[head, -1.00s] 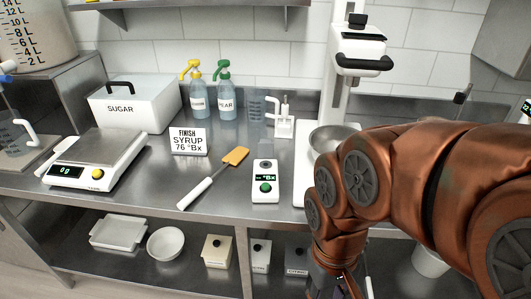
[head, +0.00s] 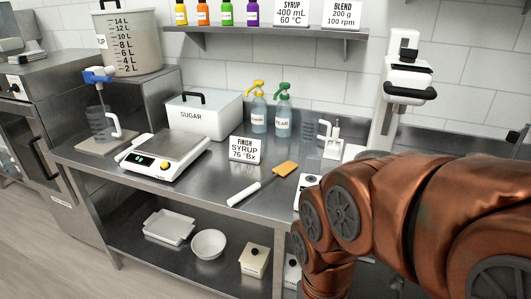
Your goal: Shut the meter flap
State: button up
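The meter (head: 306,181), a small white device, lies on the steel counter just left of my arm. Only its upper left part shows in the head view; my arm covers the rest. I cannot tell how its flap stands. My copper-coloured arm fills the right side and bends down past the counter's front edge. My gripper is out of the picture below.
Floor is free at left.

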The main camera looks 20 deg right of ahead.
aim_at(313, 164)
jog(key=u, duration=0.5)
jog(key=i, duration=0.95)
jog(key=z, duration=0.1)
